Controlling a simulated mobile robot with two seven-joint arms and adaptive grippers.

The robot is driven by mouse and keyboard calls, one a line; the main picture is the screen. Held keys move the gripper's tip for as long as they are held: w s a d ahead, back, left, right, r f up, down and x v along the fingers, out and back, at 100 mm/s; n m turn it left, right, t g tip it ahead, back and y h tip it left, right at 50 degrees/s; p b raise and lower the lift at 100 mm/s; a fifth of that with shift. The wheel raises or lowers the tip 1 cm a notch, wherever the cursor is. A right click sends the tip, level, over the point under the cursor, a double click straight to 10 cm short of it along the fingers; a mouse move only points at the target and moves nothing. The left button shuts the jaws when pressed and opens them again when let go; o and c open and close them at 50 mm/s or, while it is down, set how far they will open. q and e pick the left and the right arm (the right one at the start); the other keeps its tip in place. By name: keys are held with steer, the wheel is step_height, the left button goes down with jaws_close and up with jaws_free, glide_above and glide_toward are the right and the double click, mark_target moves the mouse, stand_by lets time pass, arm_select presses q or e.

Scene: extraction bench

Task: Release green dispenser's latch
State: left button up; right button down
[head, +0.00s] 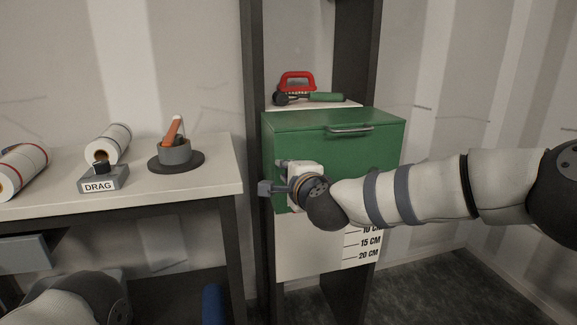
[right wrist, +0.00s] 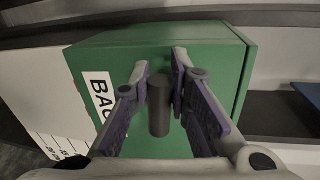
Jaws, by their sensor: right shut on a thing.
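The green dispenser (head: 333,150) is a box with a silver handle (head: 350,129) on its lid, mounted on the dark frame. My right gripper (head: 277,180) is at the lower left of its front and covers part of it. In the right wrist view the green dispenser (right wrist: 205,60) fills the middle, with a white label (right wrist: 98,92) reading "BAG", partly covered. A dark grey cylindrical knob, the latch (right wrist: 158,110), sits between the fingers of my right gripper (right wrist: 161,66), which is shut on it. In the head view the latch is hidden. My left gripper is out of view.
A red-handled tool (head: 297,82) and a green-handled one (head: 325,97) lie above the dispenser. A white panel with a centimetre scale (head: 310,250) hangs below. The left table (head: 215,185) holds paper rolls (head: 108,142), a DRAG block (head: 104,181) and a grey pot (head: 176,152).

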steer(key=shift+f+n, duration=0.15)
steer(key=shift+n, duration=0.25)
steer(key=shift+f, duration=0.1)
steer(key=c, duration=1.5)
jaws_free()
steer(key=v, duration=1.2)
steer(key=shift+s+a, duration=0.1)
steer(key=shift+a, duration=0.05)
